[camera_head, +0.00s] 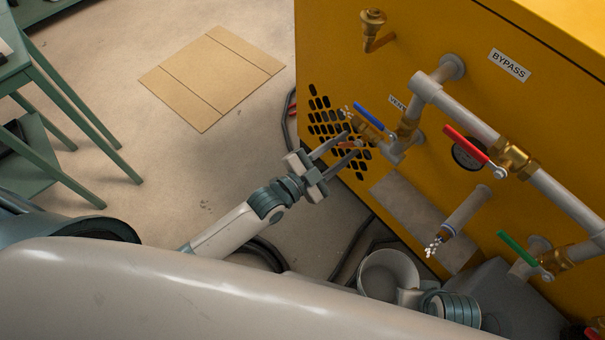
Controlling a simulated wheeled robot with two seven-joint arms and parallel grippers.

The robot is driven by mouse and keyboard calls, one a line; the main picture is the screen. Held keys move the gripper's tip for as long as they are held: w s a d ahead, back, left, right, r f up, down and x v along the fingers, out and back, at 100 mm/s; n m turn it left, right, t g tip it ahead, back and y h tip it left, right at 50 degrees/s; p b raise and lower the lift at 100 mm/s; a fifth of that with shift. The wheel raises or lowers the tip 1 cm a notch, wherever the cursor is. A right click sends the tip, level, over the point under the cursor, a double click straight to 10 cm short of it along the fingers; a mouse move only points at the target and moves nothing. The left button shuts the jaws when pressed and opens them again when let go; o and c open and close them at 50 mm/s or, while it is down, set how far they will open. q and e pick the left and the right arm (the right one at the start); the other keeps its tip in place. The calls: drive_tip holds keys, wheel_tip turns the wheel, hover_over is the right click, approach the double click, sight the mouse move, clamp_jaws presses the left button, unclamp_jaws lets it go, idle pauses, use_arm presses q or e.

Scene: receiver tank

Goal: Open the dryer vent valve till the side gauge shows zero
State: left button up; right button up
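The vent valve has a blue lever (369,117) and a brass body (370,133) on the yellow cabinet, beside a partly hidden label that seems to read VENT (396,101). The lever slants along the brass outlet, which has pale specks at its mouth. My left gripper (352,142) is open, its two fingers apart and pointing at the valve from the lower left. Its tips appear just below the lever and outlet; I cannot tell whether they touch. A dark round gauge (466,157) is partly hidden behind a red lever, its reading illegible. My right gripper does not show.
The red lever (466,144) sits on the BYPASS pipe (480,118). A green lever (517,248) is lower right. A drain pipe (467,211) juts out with white specks at its end. Cardboard (212,76) lies on the floor; a green table (40,90) stands left.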

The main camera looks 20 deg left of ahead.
use_arm(q)
drive_tip(key=v, duration=1.5)
drive_tip(key=shift+s+a, duration=0.2)
drive_tip(key=shift+s, duration=0.05)
